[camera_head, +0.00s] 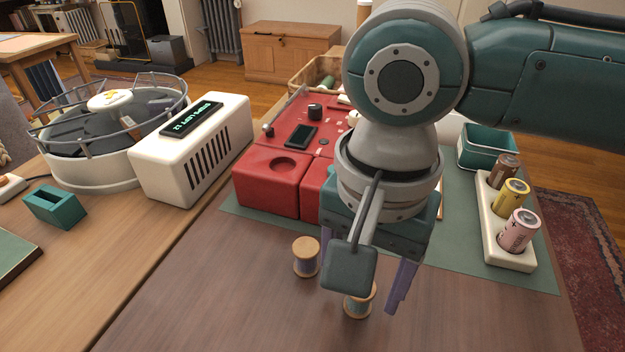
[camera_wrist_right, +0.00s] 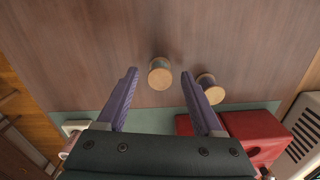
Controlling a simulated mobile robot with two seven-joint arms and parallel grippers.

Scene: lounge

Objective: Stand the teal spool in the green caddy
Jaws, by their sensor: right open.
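Two wooden spools stand upright on the brown table in the head view. One spool (camera_head: 306,257) with bluish-grey thread is left of my right gripper (camera_head: 359,301); the other spool (camera_head: 358,304) is partly hidden behind that gripper. I cannot tell which thread is teal. In the right wrist view, my right gripper (camera_wrist_right: 159,73) is open and empty, with the near spool (camera_wrist_right: 160,76) showing between its fingertips and the other spool (camera_wrist_right: 211,89) just outside the right finger. A green open box (camera_head: 486,150), perhaps the caddy, stands at the back right. My left gripper is out of view.
A cream holder (camera_head: 494,235) with several cells stands on the green mat at the right. Red blocks (camera_head: 270,188) stand behind the spools. A white vented box (camera_head: 193,150) and a teal slotted holder (camera_head: 55,208) are at the left. The front table is clear.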

